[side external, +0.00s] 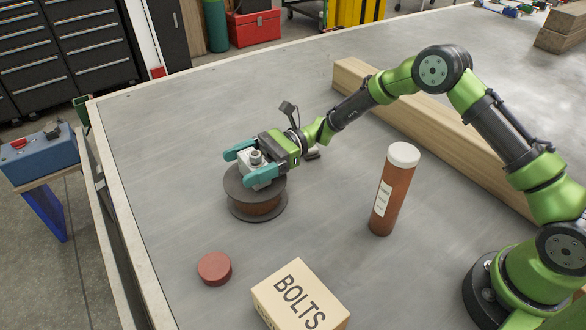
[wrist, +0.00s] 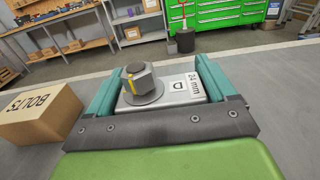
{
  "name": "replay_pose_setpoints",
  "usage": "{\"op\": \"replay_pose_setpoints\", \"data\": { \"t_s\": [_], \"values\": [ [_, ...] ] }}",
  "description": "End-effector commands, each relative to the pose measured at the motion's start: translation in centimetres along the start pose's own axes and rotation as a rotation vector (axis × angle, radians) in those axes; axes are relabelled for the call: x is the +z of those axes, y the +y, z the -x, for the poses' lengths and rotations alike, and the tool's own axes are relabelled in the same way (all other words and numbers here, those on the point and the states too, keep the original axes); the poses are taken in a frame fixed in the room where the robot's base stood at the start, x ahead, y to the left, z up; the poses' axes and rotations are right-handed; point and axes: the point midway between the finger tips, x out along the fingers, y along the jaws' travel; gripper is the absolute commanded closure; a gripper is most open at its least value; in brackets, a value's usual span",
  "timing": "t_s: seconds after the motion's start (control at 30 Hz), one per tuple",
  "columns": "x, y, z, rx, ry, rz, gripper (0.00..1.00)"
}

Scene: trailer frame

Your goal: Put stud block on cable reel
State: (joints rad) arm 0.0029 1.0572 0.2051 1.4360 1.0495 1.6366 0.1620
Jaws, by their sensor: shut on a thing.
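The stud block is a light grey metal block (side external: 254,172) with a hex-headed stud on top. It is between the teal fingers of my gripper (side external: 251,165), at the top of the cable reel. The cable reel (side external: 258,207) stands upright on the table, with dark flanges and brown winding. The block looks to be on or just above the reel's top flange; I cannot tell whether it touches. In the wrist view the block (wrist: 185,92) shows a "24 mm" label, with teal fingers on both sides. The reel is hidden there.
A red-brown round puck (side external: 215,268) lies in front of the reel. A BOLTS box (side external: 300,297) stands at the front. A tall brown tube with a white cap (side external: 395,190) stands to the right. A long wooden beam (side external: 440,125) lies behind it. The table's left side is clear.

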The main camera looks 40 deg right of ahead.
Motion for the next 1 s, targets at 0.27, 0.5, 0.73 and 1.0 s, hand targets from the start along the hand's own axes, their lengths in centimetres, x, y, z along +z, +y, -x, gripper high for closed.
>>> {"op": "replay_pose_setpoints", "data": {
  "t_s": [0.27, 0.5, 0.73, 1.0],
  "values": [
    [0.0, -0.1, 0.0, 0.0, -0.004, 0.002, 0.67],
    [-0.2, 0.0, 0.0, 0.0, 0.0, 0.001, 0.0],
    [0.2, -0.1, 0.5, -0.002, 0.0, 0.002, 0.0],
    [0.1, -0.1, 5.7, -0.005, 0.0, 0.001, 0.0]
  ]
}}
